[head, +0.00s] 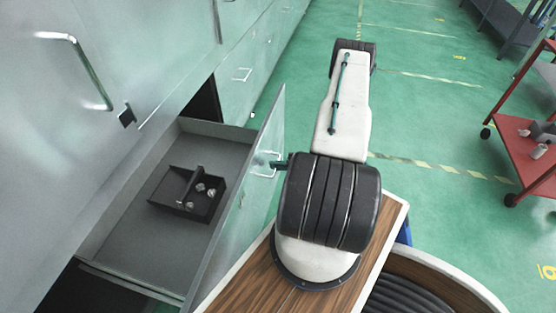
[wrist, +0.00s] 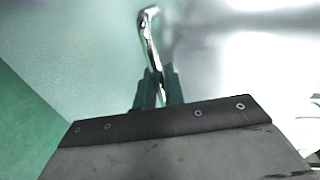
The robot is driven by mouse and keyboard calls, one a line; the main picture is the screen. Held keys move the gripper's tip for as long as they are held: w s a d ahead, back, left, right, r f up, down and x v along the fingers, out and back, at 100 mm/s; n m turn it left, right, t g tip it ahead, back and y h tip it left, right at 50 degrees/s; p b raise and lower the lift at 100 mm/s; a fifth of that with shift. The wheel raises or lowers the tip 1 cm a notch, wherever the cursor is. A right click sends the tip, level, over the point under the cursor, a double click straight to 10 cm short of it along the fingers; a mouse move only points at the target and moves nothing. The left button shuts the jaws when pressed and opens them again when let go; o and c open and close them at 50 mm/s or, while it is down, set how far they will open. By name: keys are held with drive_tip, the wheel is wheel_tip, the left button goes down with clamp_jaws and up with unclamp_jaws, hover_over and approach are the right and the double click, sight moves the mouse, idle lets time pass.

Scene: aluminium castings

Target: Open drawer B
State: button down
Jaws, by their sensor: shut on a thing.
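A grey drawer (head: 150,230) stands pulled out of the metal cabinet in the head view, its inside in plain sight. Its front panel (head: 235,225) faces right, toward my arm. A bar handle (head: 265,155) is on that front. My gripper (head: 279,164) is at this handle, partly hidden by my arm. In the wrist view my gripper (wrist: 157,88) is shut on the handle (wrist: 150,40), whose upper part shows above the fingers. No letter is readable on the drawer.
A black divided box (head: 165,189) with several small metal parts lies in the drawer. Cabinet fronts with handles (head: 95,78) line the left. A red cart (head: 530,160) stands at the right. Green floor (head: 430,110) lies open between them.

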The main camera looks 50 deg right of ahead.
drive_tip(key=shift+s+d, duration=0.25)
drive_tip(key=shift+s, duration=0.2)
drive_tip(key=c, duration=1.6)
unclamp_jaws()
drive_tip(key=shift+c, duration=0.2)
drive_tip(key=v, duration=0.7)
drive_tip(key=shift+s+d, duration=0.15)
drive_tip(key=shift+s, duration=0.25)
